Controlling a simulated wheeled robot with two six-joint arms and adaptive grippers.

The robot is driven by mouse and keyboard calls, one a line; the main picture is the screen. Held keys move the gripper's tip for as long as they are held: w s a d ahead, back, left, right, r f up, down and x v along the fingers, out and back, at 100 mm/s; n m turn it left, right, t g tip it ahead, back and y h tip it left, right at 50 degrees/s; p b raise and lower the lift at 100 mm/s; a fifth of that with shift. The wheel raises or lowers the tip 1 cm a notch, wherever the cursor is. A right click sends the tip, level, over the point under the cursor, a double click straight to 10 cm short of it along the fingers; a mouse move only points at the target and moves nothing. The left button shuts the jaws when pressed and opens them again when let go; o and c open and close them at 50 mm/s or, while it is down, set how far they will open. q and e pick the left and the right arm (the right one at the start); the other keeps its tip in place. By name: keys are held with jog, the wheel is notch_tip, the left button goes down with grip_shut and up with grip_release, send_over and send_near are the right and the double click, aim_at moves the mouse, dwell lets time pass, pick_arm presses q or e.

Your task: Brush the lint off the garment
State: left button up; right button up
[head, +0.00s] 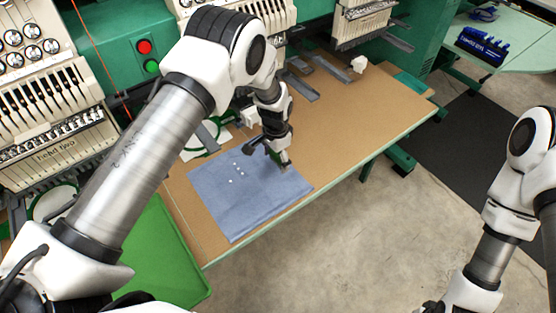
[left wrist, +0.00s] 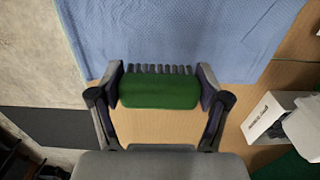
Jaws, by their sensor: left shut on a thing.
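The garment (head: 226,208) is a flat blue cloth on the tan table, and it also fills the top of the left wrist view (left wrist: 180,40). A few small white lint specks (head: 236,180) lie on its upper middle part. My left gripper (head: 282,163) is over the garment's far right edge, shut on a brush (left wrist: 158,92) with a green body and grey bristles. The bristles point toward the cloth; I cannot tell whether they touch it. The brush is mostly hidden in the head view.
The tan table (head: 350,125) has clear room right of the garment. Embroidery machines (head: 50,130) stand along its back. A green tray (head: 160,255) lies at the left front. A white box (left wrist: 270,118) stands beside the gripper. A blue rack (head: 482,45) is on another table.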

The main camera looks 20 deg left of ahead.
pick_arm(q)
jog(key=shift+r, duration=0.6)
jog(key=shift+w+d+r+p, duration=0.1)
jog(key=shift+w+r+p, duration=0.15)
jog(key=shift+r+p, duration=0.7)
jog(key=shift+s+r, duration=0.2)
jog(key=shift+r, duration=0.3)
jog(key=shift+w+f, duration=0.15)
